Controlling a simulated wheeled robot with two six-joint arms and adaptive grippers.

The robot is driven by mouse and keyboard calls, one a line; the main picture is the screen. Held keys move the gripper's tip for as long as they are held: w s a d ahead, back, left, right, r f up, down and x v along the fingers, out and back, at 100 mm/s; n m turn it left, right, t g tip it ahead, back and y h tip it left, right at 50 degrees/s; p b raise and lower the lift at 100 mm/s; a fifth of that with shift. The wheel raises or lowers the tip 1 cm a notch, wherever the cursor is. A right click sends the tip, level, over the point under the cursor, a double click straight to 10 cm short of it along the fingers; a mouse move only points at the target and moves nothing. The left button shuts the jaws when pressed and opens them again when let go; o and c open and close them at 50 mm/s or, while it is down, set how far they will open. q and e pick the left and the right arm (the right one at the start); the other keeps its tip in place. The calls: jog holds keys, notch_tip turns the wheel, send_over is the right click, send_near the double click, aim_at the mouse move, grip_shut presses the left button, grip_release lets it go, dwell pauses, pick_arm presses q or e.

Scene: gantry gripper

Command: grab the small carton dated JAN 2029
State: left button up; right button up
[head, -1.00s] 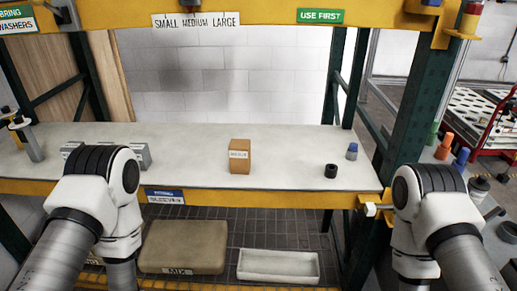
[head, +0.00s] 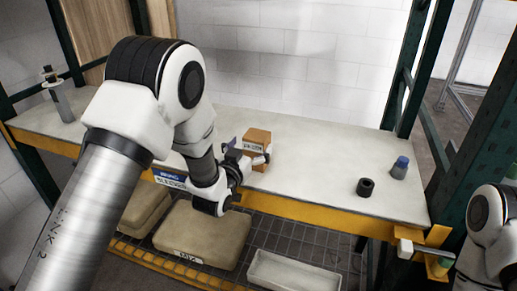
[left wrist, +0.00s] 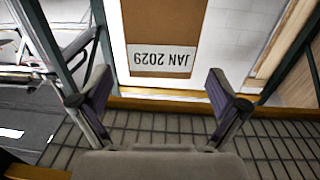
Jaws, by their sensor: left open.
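The small brown carton (head: 257,142) stands on the pale shelf, near its front edge. Its white label reads JAN 2029, upside down, in the left wrist view, where the carton (left wrist: 165,22) lies ahead, between the lines of the two fingers. My left gripper (head: 252,158) is at the front of the carton, with its fingers spread. In the left wrist view the left gripper (left wrist: 160,92) is open with nothing between its fingertips. Part of the carton's front is hidden by the gripper in the head view.
On the shelf (head: 310,165), a black ring-like part (head: 366,187) and a blue-capped bottle (head: 400,167) stand right of the carton. A grey post-like item (head: 57,95) stands far left. Green uprights flank the shelf.

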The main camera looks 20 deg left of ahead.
aim_at(254, 142)
pick_arm(q)
jog(key=w, duration=0.3)
jog(key=shift+w+d+r+p, duration=0.1)
jog(key=shift+d+p, duration=0.15)
jog(key=shift+p, duration=0.1)
jog(key=shift+w+a, duration=0.1)
jog(key=shift+w, duration=0.05)
jog(key=shift+a, duration=0.1)
jog(key=c, duration=1.5)
jog(key=shift+r, duration=0.1)
